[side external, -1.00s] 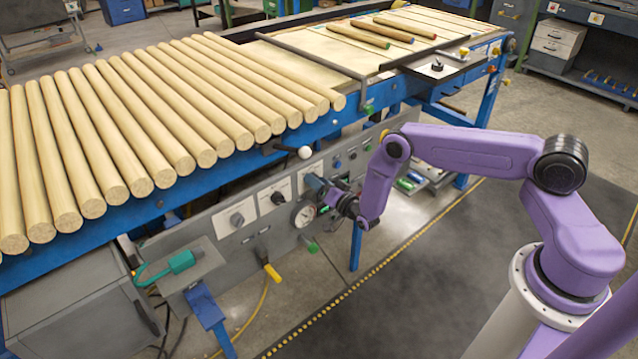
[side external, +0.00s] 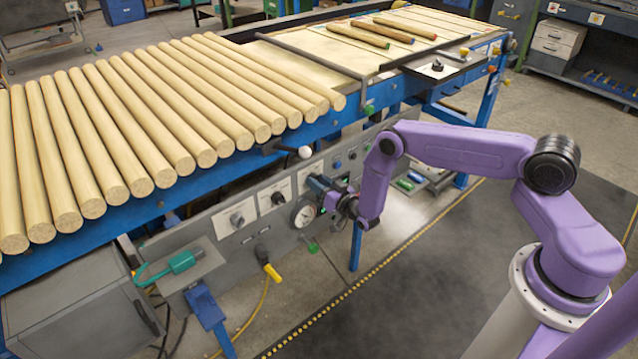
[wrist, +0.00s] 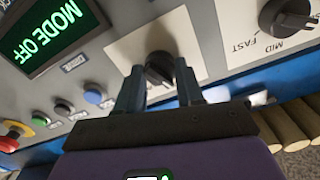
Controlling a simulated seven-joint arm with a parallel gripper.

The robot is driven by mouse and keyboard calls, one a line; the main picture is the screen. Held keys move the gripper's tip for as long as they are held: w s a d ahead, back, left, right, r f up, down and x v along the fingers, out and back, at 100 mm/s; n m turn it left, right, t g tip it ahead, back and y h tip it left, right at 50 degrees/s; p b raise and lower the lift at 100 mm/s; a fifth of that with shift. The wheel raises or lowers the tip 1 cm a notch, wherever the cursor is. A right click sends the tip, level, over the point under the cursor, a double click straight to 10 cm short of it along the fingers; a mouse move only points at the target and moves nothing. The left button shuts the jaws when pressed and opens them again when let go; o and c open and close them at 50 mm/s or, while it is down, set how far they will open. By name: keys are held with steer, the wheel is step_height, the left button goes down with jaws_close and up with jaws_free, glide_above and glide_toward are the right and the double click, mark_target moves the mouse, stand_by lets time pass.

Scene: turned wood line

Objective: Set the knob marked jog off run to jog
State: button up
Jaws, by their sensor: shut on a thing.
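A black knob (wrist: 160,68) sits on a white plate in the wrist view. The two fingers of my gripper (wrist: 159,78) are shut on it, one on each side. The plate's marks are too hard to read here. A screen (wrist: 45,35) beside it shows MODE OFF in green, upside down in this view. In the side external view my gripper (side external: 318,190) is at the front of the grey control panel (side external: 225,242), and it hides the held knob.
A second knob (wrist: 288,15) has a plate marked MID and FAST. Blue (wrist: 92,96), black and green buttons and a red stop button (wrist: 12,136) sit near the screen. A round gauge (side external: 304,214) is close below my gripper. Wooden rods (side external: 150,130) lie above the panel.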

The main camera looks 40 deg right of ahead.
steer(key=shift+n, duration=2.2)
steer(key=shift+a, duration=0.1)
steer(key=o, duration=1)
steer(key=shift+o, duration=0.2)
steer(key=shift+s, duration=0.1)
steer(key=s, duration=1.7)
steer(key=shift+s, duration=0.15)
